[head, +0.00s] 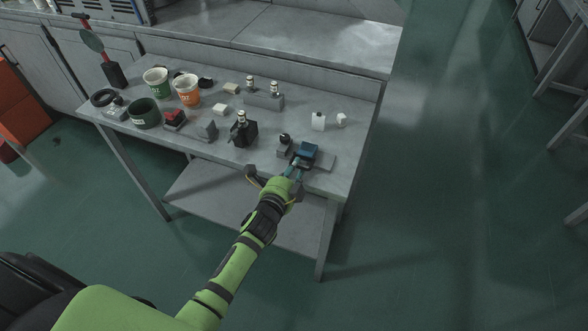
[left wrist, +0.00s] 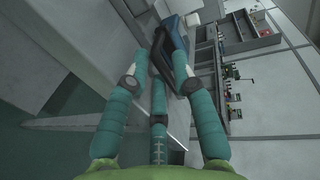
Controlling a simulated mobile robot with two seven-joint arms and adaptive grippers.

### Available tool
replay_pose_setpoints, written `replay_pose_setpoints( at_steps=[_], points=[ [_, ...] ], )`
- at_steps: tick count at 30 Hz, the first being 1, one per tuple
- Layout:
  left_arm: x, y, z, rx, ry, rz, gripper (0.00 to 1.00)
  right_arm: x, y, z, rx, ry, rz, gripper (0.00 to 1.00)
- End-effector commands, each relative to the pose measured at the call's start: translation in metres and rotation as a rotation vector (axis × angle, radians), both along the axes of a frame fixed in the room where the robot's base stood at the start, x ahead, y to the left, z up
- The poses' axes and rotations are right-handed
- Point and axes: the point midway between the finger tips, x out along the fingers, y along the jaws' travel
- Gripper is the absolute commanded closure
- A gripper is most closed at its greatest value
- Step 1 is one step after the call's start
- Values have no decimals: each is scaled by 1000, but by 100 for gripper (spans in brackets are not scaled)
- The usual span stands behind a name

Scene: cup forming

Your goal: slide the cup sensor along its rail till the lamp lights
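A blue block (head: 306,149), which looks like the cup sensor, stands at the near right of the grey table on a flat grey plate (head: 324,161), perhaps its rail. A small grey block with a dark round top (head: 285,141) stands just left of it; I cannot tell if this is the lamp, and no lit lamp shows. My left gripper (head: 293,169) reaches over the table's front edge to the blue block. In the left wrist view its teal fingers are spread, with the blue block (left wrist: 173,32) beyond them; dark parts hide any contact. My right gripper is out of view.
A lower shelf (head: 220,200) lies beneath. Open floor lies to the right.

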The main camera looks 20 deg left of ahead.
Motion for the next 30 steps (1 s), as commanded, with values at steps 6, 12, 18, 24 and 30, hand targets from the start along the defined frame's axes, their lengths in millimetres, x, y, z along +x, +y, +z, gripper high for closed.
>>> replay_pose_setpoints(
  at_steps=[6, 12, 18, 24, 30],
  points=[
    [0, 0, 0, 0, 0, 0, 100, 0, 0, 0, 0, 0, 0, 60],
    [0, 5, 1, 2, 0, 0, 100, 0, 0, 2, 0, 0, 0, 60],
    [0, 5, 0, 1, 0, 1, 100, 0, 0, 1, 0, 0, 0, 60],
    [0, 4, 0, 1, 0, 1, 74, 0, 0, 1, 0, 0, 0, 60],
    [-2, 4, 0, 0, 0, 0, 74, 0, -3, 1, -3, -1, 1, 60]
  ],
)
